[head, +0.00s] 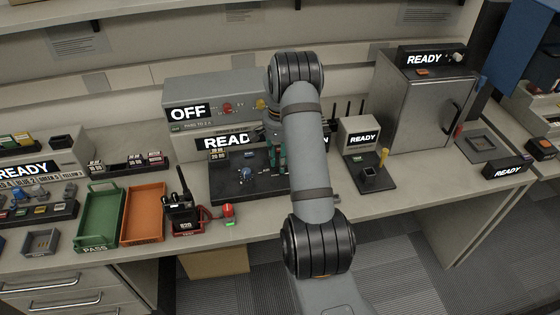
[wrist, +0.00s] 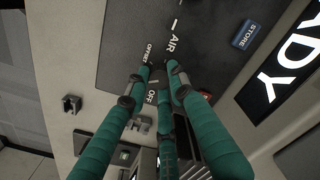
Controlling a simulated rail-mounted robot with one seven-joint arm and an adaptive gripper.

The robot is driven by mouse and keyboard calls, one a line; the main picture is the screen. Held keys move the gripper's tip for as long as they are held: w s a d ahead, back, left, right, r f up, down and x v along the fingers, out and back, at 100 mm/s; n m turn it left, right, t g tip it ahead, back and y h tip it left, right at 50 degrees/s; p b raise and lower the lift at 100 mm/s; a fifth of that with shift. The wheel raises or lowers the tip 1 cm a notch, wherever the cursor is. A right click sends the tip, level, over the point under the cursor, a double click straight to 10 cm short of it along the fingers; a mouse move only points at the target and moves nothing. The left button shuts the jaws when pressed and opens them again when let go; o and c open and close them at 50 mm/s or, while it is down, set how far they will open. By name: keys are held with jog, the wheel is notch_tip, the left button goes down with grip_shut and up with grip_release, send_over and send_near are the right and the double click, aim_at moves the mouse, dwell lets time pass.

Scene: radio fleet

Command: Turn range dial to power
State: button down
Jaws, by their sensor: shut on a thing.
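My gripper (wrist: 158,78) has teal fingers, closed together over the dark panel (wrist: 122,50) in the wrist view. The range dial is hidden between the fingertips, so its pointer cannot be read. White labels OFFSET, OFF and AIR are printed around the fingertips; no POWER label is readable. In the head view the teal fingers of my gripper (head: 277,157) come down on the right part of the same dark panel (head: 225,190), partly behind my arm. A blue knob (head: 246,173) stands left of them on that panel.
A grey unit reading OFF (head: 215,92) and a READY display (head: 222,140) stand behind the panel. A READY box (head: 358,132) is to its right. A handheld radio (head: 182,205), an orange tray (head: 143,213) and a green tray (head: 100,215) are to its left.

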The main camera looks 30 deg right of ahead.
jog(key=c, duration=1.8)
grip_release()
jog(key=shift+w+d+r, duration=0.1)
jog(key=shift+w+r, duration=0.05)
jog(key=shift+w, duration=0.05)
jog(key=shift+c, duration=0.2)
jog(key=o, duration=0.4)
jog(key=shift+s, duration=0.1)
jog(key=shift+c, duration=0.2)
notch_tip(320, 180, up, 12)
notch_tip(320, 180, down, 12)
jog(key=shift+f, duration=0.1)
